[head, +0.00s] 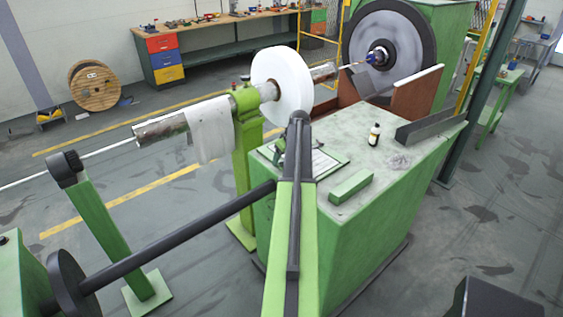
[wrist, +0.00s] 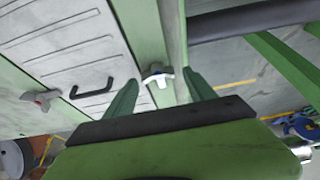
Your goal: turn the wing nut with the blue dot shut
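My gripper (wrist: 160,88) is open in the wrist view, with its two green fingers apart and nothing held. A pale wing nut (wrist: 157,75) shows just beyond the fingertips, in the gap between them, on a green frame strip beside a slotted light panel. I see no blue dot on it at this size. A second wing nut (wrist: 40,98), with a reddish patch, sits farther left on the other side of the panel. I cannot make out either wing nut in the head view.
The light panel (wrist: 60,45) has a black handle (wrist: 92,88) between the wing nuts. A dark round bar (wrist: 255,20) crosses at upper right. In the head view, a green cabinet (head: 385,230) carries a small bottle (head: 375,135) and a green block (head: 351,187).

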